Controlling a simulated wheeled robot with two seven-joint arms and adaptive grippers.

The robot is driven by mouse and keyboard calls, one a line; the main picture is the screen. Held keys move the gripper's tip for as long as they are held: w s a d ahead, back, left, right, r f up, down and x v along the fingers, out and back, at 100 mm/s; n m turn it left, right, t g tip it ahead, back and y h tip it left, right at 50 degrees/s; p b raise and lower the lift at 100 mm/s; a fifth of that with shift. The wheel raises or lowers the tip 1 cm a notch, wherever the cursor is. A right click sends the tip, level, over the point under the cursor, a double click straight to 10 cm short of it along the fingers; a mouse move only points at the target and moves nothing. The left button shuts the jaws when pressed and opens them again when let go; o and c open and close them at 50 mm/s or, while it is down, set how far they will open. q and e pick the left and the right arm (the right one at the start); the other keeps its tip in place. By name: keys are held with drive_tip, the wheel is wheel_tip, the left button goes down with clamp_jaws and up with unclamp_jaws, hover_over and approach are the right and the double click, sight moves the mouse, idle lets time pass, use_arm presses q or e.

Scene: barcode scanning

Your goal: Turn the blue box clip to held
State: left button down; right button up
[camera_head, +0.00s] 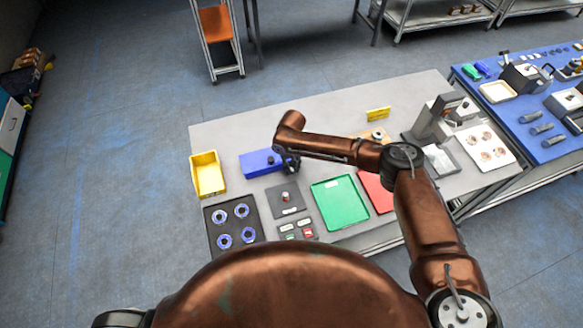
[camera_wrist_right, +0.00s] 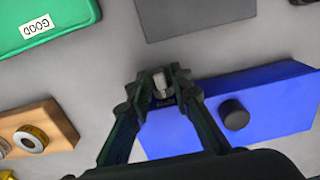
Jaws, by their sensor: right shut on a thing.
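The blue box (camera_head: 258,164) stands near the back left of the grey table, and it fills the right side of the right wrist view (camera_wrist_right: 280,98). A round black knob (camera_wrist_right: 234,114) sits on it. My right gripper (camera_head: 291,166) is at the box's right end in the head view. In the right wrist view its fingers (camera_wrist_right: 163,88) are closed on a small silver-grey clip (camera_wrist_right: 161,85) at the box's edge. The lower part of the clip is hidden by the fingers, and its angle is hard to tell. My left gripper is not in view.
A yellow bin (camera_head: 207,174) stands left of the box. A dark tray with blue-rimmed rings (camera_head: 233,226), a grey plate with a knob (camera_head: 287,198), a green tray (camera_head: 340,202) and a red tray (camera_head: 376,191) lie in front. A wooden block (camera_wrist_right: 42,130) is nearby.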

clamp_jaws()
drive_tip(key=shift+d+g+y+p, duration=0.2)
drive_tip(key=shift+g+y+p, duration=0.1)
drive_tip(key=shift+y+p, duration=0.5)
drive_tip(key=shift+d+f+g+y, duration=0.15)
drive_tip(key=shift+g+y, duration=0.15)
drive_tip(key=shift+y, duration=0.5)
drive_tip(key=shift+w+d+f+y+b, duration=0.15)
drive_tip(key=shift+y+b, duration=0.5)
drive_tip(key=shift+y, duration=0.35)
drive_tip(key=shift+d+g+y+b, duration=0.1)
drive_tip(key=shift+g+y+b, duration=0.4)
drive_tip(key=shift+y+b, duration=0.2)
drive_tip(key=o, duration=0.7)
unclamp_jaws()
